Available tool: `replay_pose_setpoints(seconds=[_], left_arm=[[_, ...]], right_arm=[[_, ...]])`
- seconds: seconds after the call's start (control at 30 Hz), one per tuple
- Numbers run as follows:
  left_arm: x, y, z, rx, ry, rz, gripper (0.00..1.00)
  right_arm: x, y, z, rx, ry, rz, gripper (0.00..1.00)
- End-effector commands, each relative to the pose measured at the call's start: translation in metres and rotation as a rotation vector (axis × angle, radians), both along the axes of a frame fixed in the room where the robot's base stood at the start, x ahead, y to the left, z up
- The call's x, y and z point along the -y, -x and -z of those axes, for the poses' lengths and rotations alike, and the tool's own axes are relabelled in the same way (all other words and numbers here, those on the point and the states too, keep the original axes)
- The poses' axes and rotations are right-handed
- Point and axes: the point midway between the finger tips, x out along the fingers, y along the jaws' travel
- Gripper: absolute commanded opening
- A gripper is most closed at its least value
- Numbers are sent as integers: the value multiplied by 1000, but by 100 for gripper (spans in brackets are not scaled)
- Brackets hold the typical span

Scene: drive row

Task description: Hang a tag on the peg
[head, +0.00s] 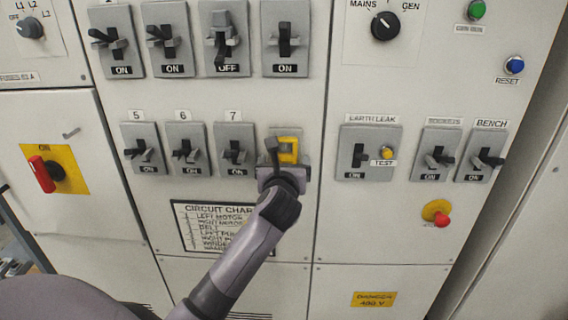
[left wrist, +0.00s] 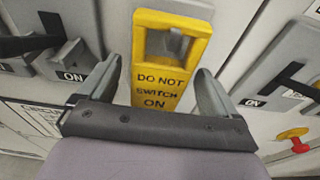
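A yellow tag (left wrist: 158,88) reading "DO NOT SWITCH ON" is upright in front of the panel in the left wrist view. A grey lever shows through its window; I cannot tell whether the tag hangs on it. The tag's upper part also shows in the head view (head: 297,146), right of switch 7. My left gripper (left wrist: 160,78) is open, with one finger on each side of the tag and a clear gap on the left. In the head view the left gripper (head: 287,160) hides the tag's lower part. A small grey peg (head: 71,133) sticks out of the left door.
Switches numbered 5 to 7 (head: 235,150) stand left of the tag. The earth leak unit (head: 369,152) is to its right. A red stop knob (head: 441,219) and a red-handled rotary switch (head: 42,174) also stick out. A circuit chart (head: 190,232) is below.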

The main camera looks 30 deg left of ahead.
Motion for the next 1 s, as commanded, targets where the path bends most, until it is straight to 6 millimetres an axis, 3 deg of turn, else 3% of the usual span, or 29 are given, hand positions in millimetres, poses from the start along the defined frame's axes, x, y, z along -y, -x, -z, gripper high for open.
replay_pose_setpoints(seconds=[0.37,0.8,1.0], left_arm=[[2,3,0,0,0,0,97],[30,48,-8,0,0,2,97],[36,59,-11,1,-1,0,97]], right_arm=[[0,0,0,0,0,0,0],[0,0,1,0,0,0,0],[0,0,2,0,0,0,0]])
